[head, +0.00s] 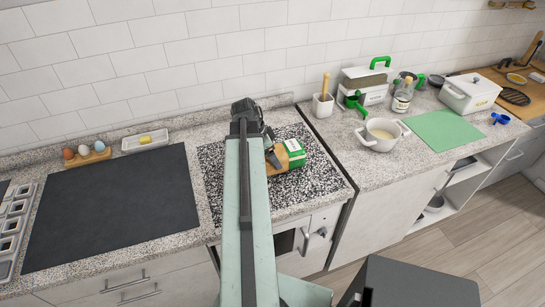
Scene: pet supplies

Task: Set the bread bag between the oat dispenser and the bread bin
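A green and white package with a tan part, which looks like the bread bag (293,148), is on the speckled dark cooktop area in the middle. My gripper (270,152) is at its left side, and my arm partly covers the view there. The fingers are too small and hidden to tell whether they are shut on it. A white box with green handle and spout, apparently the oat dispenser (366,88), stands at the back right.
A bottle (402,97) and a dark-and-green item stand between the dispenser and the bin. A utensil holder (323,105) is left of the dispenser.

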